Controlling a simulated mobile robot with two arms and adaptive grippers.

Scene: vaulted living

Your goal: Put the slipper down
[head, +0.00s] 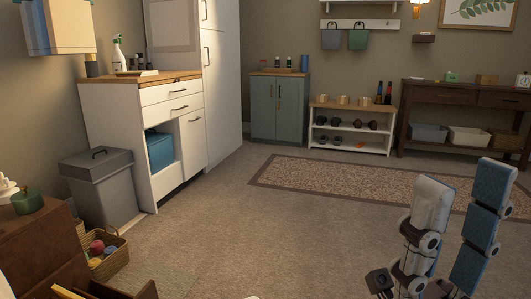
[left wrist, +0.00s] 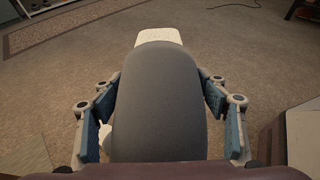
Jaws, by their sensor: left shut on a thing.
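The slipper (left wrist: 160,105) is a dark grey, rounded shape that fills the middle of the left wrist view. My left gripper (left wrist: 160,82) is shut on it, with blue-padded fingers on both sides. A pale piece shows past the slipper's far end; I cannot tell if it belongs to it. Carpet lies beyond and below. The slipper's underside is hidden. In the head view my right gripper (head: 457,207) is at the lower right, its two blue-padded fingers apart with nothing between them. My left gripper is not visible there.
A shoe rack (head: 350,128) with several shoes stands at the back, beside a dark console table (head: 440,98). A patterned rug (head: 340,183) lies before them. A grey bin (head: 100,185), basket (head: 108,262) and brown drawers (head: 40,245) are at left. The middle carpet is clear.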

